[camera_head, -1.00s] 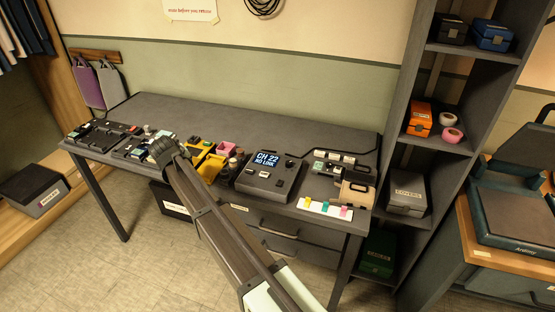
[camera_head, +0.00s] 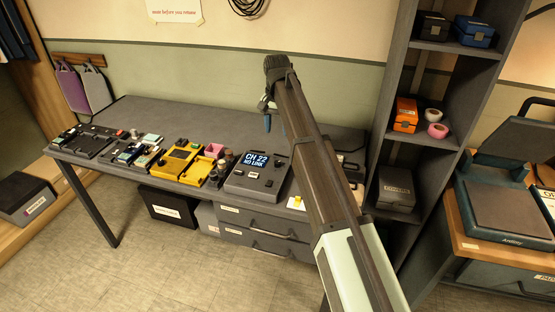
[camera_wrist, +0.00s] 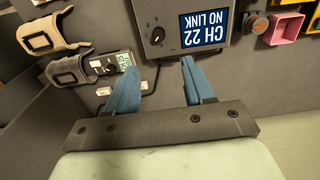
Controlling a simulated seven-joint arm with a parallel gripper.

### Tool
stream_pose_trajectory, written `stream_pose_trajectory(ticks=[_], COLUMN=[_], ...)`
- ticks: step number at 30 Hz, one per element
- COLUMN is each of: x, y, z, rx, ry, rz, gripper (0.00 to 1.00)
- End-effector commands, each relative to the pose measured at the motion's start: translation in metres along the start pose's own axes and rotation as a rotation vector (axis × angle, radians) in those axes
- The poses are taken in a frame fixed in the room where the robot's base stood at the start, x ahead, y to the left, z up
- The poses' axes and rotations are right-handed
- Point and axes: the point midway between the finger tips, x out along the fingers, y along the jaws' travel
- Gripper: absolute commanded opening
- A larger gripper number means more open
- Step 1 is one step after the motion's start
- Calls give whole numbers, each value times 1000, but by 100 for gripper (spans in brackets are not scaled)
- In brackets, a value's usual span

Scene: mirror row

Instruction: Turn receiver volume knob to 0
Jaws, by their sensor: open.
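A grey box (camera_head: 246,184) with a lit screen reading "CH 22 NO LINK" stands on the bench; no label names it as the receiver. The wrist view shows this box (camera_wrist: 196,52) upside down, with a round dark knob (camera_wrist: 157,34) beside the screen. A smaller device (camera_wrist: 108,64) with a green display and a dark round part lies beside it. My gripper (camera_head: 268,122) is raised above the back of the bench. In the wrist view my gripper (camera_wrist: 160,66) is open and empty, its blue fingers apart, clear of the knob. The knob's setting is too small to read.
A shelf unit (camera_head: 398,158) stands to the right.

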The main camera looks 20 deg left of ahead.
Motion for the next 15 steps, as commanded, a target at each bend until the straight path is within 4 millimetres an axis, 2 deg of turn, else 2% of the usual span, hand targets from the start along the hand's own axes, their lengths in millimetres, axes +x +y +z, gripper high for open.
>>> stream_pose_trajectory(ticks=[5, 15], x=[11, 67], y=[3, 2], z=[0, 1], rx=[6, 5], ry=[-8, -7], rz=[1, 1], gripper=[52, 52])
